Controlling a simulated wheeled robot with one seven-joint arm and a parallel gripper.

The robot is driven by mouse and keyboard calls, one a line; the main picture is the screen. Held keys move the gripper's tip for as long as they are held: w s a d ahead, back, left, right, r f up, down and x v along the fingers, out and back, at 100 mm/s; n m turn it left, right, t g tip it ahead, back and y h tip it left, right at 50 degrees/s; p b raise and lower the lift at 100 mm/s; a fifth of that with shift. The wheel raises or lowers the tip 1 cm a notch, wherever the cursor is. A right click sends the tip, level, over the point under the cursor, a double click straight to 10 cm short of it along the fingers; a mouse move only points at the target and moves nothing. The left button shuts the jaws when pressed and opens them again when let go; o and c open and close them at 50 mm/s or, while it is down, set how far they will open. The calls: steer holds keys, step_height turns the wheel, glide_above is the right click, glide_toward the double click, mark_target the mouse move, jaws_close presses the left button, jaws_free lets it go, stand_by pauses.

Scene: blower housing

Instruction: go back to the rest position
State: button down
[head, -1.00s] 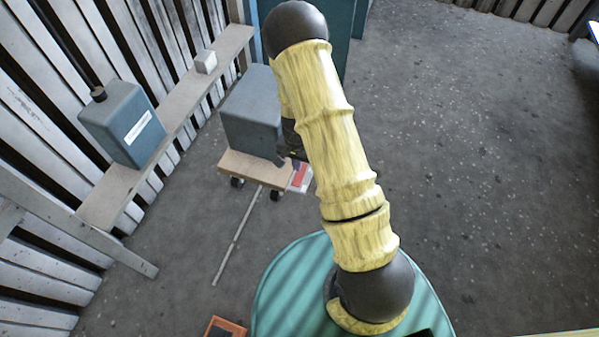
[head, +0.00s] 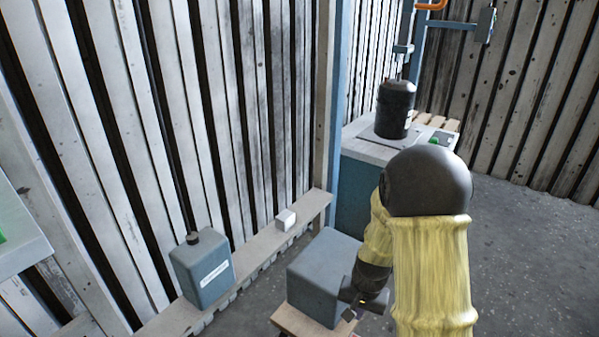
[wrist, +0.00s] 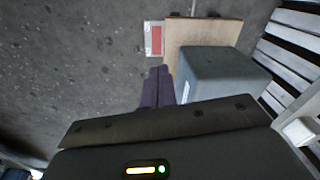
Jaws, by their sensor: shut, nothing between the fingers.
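My gripper (wrist: 158,84) is shut and empty, its two dark purple fingers side by side in the wrist view. In the head view my gripper (head: 351,313) is small and partly hidden by my forearm, in front of a grey box (head: 322,277). In the wrist view the fingers appear just left of that box (wrist: 215,75); I cannot tell whether they touch it. My arm in yellow sleeves with dark joints fills the lower right of the head view.
The box sits on a wooden dolly (head: 290,322). A low ledge (head: 180,318) along the slatted wall carries a blue-grey canister (head: 203,270) and a small white block (head: 285,220). A bench (head: 365,150) with a black cylinder (head: 395,108) stands behind. Open floor lies right.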

steer(key=s+r+n+t+p, duration=0.15)
steer(key=s+r+p, duration=0.4)
steer(key=r, duration=0.65)
steer(key=s+r+n+p, duration=0.35)
steer(key=s+r, duration=0.25)
steer(key=r, duration=0.5)
steer(key=w+p+v, duration=0.2)
steer(key=p+v, duration=1)
steer(key=w+r+p+v, duration=0.1)
steer(key=w+p+v, duration=0.2)
steer(key=p+v, duration=0.9)
steer(key=w+a+p+v, duration=0.1)
steer(key=w+p+v, duration=0.2)
steer(key=p+v, duration=0.9)
steer(key=shift+d+r+m+p, duration=0.25)
steer(key=shift+r+m+p, duration=0.05)
steer(key=shift+r+p, duration=0.5)
steer(key=shift+w+f, duration=0.1)
steer(key=shift+w, duration=0.05)
